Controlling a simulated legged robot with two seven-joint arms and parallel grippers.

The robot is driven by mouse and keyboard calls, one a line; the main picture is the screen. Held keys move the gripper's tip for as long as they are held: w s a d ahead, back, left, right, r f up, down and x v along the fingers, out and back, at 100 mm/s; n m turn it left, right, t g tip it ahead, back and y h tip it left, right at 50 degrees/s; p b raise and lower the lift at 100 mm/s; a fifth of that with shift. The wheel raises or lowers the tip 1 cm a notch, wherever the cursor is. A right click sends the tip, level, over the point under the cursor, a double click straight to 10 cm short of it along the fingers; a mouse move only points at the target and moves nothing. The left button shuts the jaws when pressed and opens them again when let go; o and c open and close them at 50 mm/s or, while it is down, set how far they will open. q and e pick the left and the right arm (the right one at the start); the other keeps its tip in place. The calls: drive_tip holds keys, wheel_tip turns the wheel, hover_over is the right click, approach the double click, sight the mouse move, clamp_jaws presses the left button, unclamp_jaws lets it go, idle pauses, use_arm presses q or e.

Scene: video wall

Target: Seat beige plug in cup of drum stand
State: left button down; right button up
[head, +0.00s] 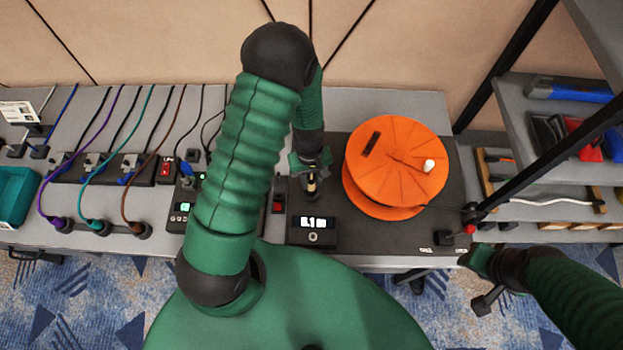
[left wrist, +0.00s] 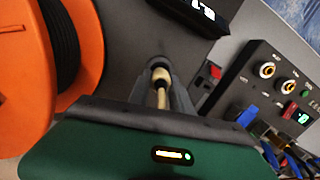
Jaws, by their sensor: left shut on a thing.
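The beige plug (left wrist: 161,80) is between the dark fingers of my left gripper (left wrist: 160,88) in the left wrist view. My left gripper is shut on it. A dark ring shows at the plug's far end; I cannot tell whether this is the cup or part of the plug. In the head view my left gripper (head: 311,180) points down over the dark drum stand (head: 400,238), left of the orange drum (head: 395,165). The cup itself is not clearly visible. My right gripper (head: 487,275) is at the lower right, off the table's front edge; its jaw opening is unclear.
A display box (head: 312,231) stands on the base in front of my left gripper. Several coloured cables (head: 120,165) and a teal bin (head: 12,195) lie further left. A shelf rack (head: 560,140) is on the right.

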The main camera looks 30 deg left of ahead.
use_arm(q)
drive_tip(key=shift+f, duration=0.15)
idle(0.3)
drive_tip(key=shift+f+b, duration=0.4)
drive_tip(key=shift+f, duration=0.05)
drive_tip(key=shift+f, duration=0.15)
drive_tip(key=shift+f, duration=0.3)
idle(0.5)
drive_tip(key=c, duration=1.1)
unclamp_jaws()
wheel_tip(320, 180, up, 17)
drive_tip(key=w+a, duration=0.1)
drive_tip(key=shift+w+a+f, duration=0.15)
drive_tip(key=shift+w+a, duration=0.05)
